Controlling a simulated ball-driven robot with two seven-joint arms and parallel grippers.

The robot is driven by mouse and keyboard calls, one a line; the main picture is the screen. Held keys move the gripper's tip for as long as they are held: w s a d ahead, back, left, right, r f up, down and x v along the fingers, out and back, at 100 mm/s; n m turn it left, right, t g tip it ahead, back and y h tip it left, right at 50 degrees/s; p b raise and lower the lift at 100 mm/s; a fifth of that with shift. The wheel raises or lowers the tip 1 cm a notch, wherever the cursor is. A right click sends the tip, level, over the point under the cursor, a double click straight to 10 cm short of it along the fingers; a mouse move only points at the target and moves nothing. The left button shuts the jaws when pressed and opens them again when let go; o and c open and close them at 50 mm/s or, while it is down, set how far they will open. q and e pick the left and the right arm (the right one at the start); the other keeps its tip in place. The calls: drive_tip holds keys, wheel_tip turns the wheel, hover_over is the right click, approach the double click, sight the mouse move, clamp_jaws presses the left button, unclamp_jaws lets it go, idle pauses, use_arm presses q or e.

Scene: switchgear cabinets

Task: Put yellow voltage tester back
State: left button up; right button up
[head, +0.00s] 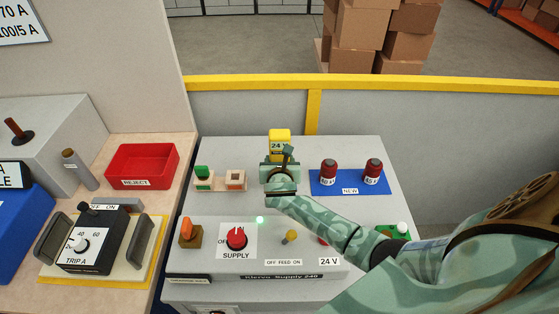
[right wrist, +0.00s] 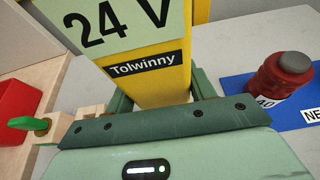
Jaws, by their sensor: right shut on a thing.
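The yellow voltage tester (head: 280,136) stands upright over the back middle of the grey cabinet top, with a "24 V" label on its upper part. In the right wrist view the tester (right wrist: 155,83) shows a black "Tolwinny" plate below the pale "24 V" label. My right gripper (head: 280,163) is shut on the tester, with its fingers at either side of the lower body. The tester's lower end is hidden by my gripper, so I cannot tell whether it touches the surface. My left gripper is not in view.
A blue mat (head: 348,188) marked "NEW" with two dark red fuses lies to the right. The red supply switch (head: 237,238) is in front. A red reject tray (head: 143,161) lies further left.

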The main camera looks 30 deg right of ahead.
drive_tip(key=o, duration=1.2)
drive_tip(key=shift+r, duration=0.1)
drive_tip(key=shift+o, duration=0.2)
drive_tip(key=p+v, duration=0.3)
drive_tip(key=v, duration=1.3)
drive_tip(key=shift+s, duration=0.2)
drive_tip(key=shift+a, duration=0.1)
